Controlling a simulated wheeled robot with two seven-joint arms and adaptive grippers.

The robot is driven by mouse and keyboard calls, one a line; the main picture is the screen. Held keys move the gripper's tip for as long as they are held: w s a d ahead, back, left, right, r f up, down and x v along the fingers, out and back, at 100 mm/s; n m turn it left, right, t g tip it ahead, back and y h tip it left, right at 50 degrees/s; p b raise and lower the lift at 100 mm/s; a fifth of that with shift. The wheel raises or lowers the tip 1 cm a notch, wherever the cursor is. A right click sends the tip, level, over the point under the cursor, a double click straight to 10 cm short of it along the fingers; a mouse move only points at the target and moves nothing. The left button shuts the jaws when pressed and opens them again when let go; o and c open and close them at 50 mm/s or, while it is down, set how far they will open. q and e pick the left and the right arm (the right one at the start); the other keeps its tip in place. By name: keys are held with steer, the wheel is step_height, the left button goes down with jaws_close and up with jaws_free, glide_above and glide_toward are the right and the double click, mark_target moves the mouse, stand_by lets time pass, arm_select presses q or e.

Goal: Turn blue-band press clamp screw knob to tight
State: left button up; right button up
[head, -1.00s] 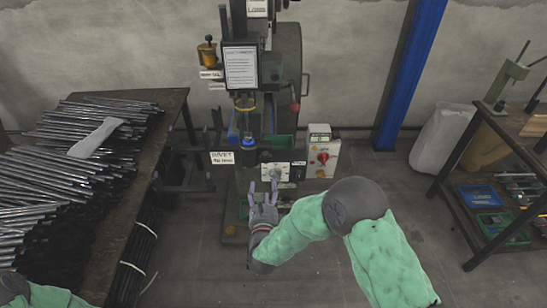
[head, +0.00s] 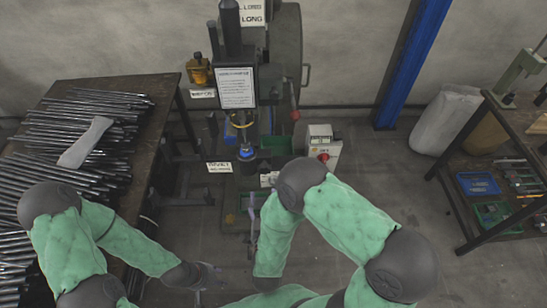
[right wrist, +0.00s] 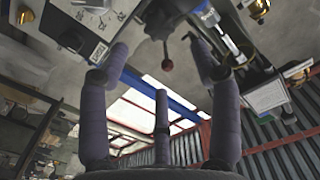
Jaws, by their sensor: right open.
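The press (head: 235,125) stands at the middle back in the head view, with a blue band (head: 246,152) low on its spindle. In the head view my right arm hides most of this gripper. My left gripper (head: 213,277) is low in front; its finger state is unclear.
A table with many metal rods (head: 85,130) stands at left. A control box with a red knob (head: 323,157) is right of the press. A shelf bench (head: 450,185) and a pale sack (head: 445,120) are at right. The floor between is clear.

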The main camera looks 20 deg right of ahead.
mark_target(265, 171)
steer(key=shift+n, duration=0.5)
steer(key=b+x, duration=0.2)
steer(key=x, duration=0.8)
steer(key=shift+w+d+r, duration=0.1)
steer(key=shift+w+d, duration=0.05)
steer(key=shift+w, duration=0.15)
steer(key=c, duration=1.1)
